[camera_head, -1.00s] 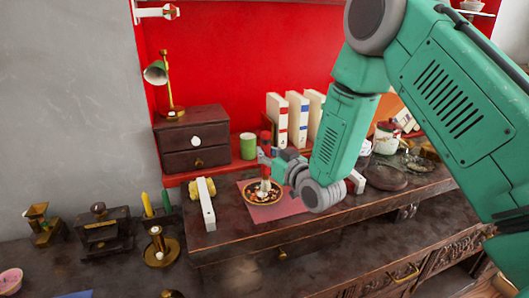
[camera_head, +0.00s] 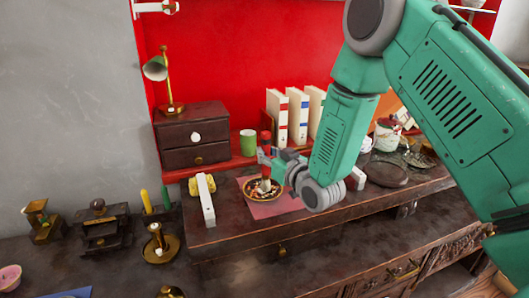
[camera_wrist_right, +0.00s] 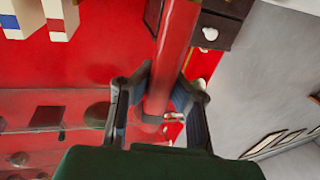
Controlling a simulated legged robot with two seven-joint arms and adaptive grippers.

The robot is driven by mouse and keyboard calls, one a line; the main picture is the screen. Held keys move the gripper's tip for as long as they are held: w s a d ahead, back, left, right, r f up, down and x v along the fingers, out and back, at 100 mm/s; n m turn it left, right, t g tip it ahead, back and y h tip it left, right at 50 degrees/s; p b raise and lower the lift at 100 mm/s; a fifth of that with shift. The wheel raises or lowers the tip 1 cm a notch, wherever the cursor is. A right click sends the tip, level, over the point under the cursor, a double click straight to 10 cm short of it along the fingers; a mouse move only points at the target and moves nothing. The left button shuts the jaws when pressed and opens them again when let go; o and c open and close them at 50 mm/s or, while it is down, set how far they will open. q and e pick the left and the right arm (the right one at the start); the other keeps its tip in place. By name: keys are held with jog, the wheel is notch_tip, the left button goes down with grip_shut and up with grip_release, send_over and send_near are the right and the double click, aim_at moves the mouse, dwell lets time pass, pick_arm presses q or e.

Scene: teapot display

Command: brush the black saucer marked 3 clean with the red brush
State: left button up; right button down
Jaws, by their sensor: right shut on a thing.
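My right gripper (camera_head: 272,158) is shut on the red brush (camera_head: 266,139), which is held nearly upright. In the right wrist view the red handle (camera_wrist_right: 173,55) runs between the fingers of my right gripper (camera_wrist_right: 158,108). The bristle end points down over a small round saucer (camera_head: 250,199) with a brownish rim and a dark, speckled inside. The bristles look to be in or just above the saucer; contact is too small to tell. No number is readable on it. My left gripper is not in view.
The saucer is on a reddish mat (camera_head: 285,206) on the dark wooden cabinet top. A white bar-like object (camera_head: 206,200) stands to its left. A small drawer box (camera_head: 193,140), a green cup (camera_head: 248,143) and binders (camera_head: 298,118) stand behind. A dark plate (camera_head: 386,174) lies to the right.

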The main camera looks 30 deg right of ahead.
jog(key=shift+f, duration=0.3)
jog(key=shift+w, duration=0.1)
